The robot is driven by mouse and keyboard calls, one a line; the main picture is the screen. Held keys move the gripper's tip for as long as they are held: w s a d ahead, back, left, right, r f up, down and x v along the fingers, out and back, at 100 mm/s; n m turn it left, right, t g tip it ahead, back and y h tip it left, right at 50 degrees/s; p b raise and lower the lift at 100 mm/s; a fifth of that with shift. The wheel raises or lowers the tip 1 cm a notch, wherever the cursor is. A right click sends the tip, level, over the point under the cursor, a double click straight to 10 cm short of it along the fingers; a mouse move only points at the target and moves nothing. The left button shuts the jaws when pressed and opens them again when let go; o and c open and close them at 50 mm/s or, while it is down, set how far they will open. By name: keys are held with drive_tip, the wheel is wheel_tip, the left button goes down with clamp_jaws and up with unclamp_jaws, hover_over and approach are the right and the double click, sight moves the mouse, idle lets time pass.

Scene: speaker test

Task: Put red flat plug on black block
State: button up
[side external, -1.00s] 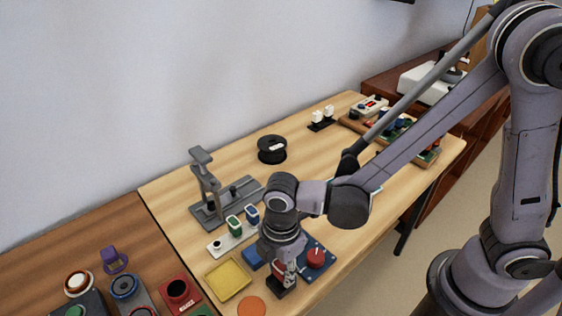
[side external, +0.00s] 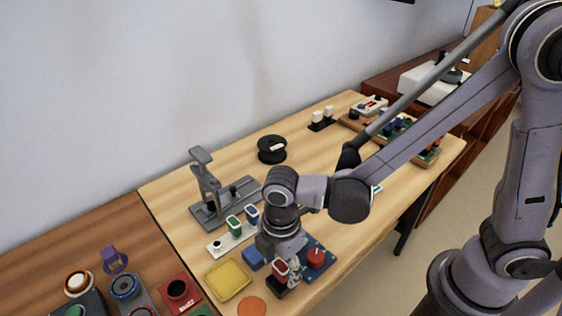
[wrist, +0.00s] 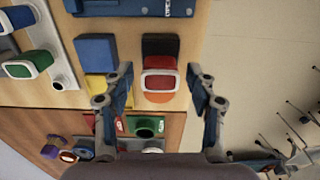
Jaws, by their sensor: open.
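The red flat plug (side external: 281,268) has a white rim and stands upright over the black block (side external: 283,291), apparently resting on it. The exact contact is hard to see. In the wrist view the red plug (wrist: 160,82) lies between my fingers, with a gap on each side. The black block (wrist: 160,45) shows just beyond it and is partly hidden by the plug. My gripper (wrist: 163,88) is open around the plug. In the side view my gripper (side external: 282,262) points down over the block, and its fingers partly hide the plug.
An orange disc (side external: 251,307) lies in front. A blue base with a red knob (side external: 316,258) stands close right. A white strip (side external: 225,240) holds green and blue plugs.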

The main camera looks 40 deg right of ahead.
sight(281, 266)
wheel_tip(281, 266, up, 10)
drive_tip(key=r, duration=0.1)
drive_tip(key=d+r+m+t, duration=0.3)
drive_tip(key=d+m+t, duration=0.4)
drive_tip(key=d+m, duration=1.1)
drive_tip(key=d, duration=0.4)
drive_tip(key=shift+w+r, duration=0.2)
drive_tip(key=shift+w, duration=0.2)
